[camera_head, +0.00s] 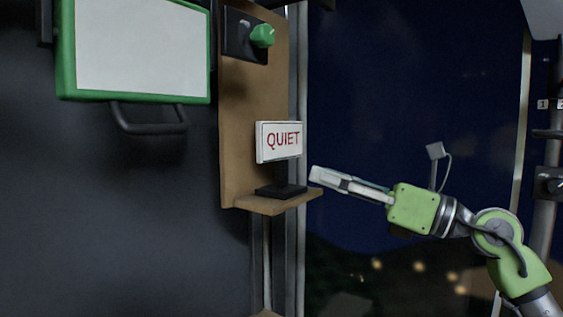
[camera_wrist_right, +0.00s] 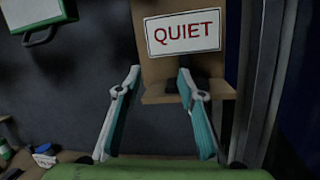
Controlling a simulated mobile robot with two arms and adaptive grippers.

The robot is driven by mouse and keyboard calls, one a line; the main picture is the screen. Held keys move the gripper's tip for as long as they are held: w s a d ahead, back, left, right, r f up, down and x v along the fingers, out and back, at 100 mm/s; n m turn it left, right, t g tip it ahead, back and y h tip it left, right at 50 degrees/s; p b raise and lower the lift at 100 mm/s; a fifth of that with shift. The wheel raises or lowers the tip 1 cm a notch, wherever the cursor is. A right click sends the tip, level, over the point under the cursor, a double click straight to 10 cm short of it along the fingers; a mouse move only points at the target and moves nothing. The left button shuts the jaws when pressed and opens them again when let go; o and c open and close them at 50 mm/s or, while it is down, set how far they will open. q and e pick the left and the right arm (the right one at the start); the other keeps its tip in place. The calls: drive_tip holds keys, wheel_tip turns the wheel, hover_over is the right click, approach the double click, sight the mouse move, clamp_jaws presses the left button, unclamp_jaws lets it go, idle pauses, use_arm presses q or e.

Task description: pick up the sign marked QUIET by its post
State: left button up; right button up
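The QUIET sign (camera_head: 280,141) is a white upright plate with red letters, above a dark base (camera_head: 281,190) on a small wooden shelf (camera_head: 262,205). Its post is not clearly visible in the head view. In the right wrist view the sign (camera_wrist_right: 183,31) is ahead, above the fingertips and right of centre, with its dark base low behind the right finger. My right gripper (camera_head: 316,177) is just right of the sign and shelf, apart from the sign. In the right wrist view its fingers (camera_wrist_right: 158,78) are spread with nothing between them. My left gripper is not in view.
A wooden back panel (camera_head: 238,110) rises behind the shelf, with a green knob (camera_head: 262,36) on a dark box above the sign. A green-framed whiteboard (camera_head: 140,48) and a dark handle (camera_head: 148,127) are at the left. A dark window area fills the right.

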drive_tip(key=w+d+n+h, duration=0.1)
drive_tip(key=w+d+h, duration=0.1)
drive_tip(key=d+h, duration=0.1)
drive_tip(key=p, duration=0.4)
approach(286, 168)
drive_tip(key=x, duration=0.4)
drive_tip(key=shift+a+r, duration=0.25)
drive_tip(key=shift+r, duration=0.05)
drive_tip(key=p+x, duration=0.3)
drive_tip(key=x, duration=0.1)
drive_tip(key=shift+w+a+f, duration=0.15)
drive_tip(key=shift+w+f, duration=0.05)
drive_tip(key=shift+w+a+f, duration=0.15)
drive_tip(key=shift+w+a, duration=0.05)
drive_tip(key=shift+a, duration=0.15)
drive_tip(key=shift+d, duration=0.15)
drive_tip(key=shift+c, duration=0.3)
clamp_jaws()
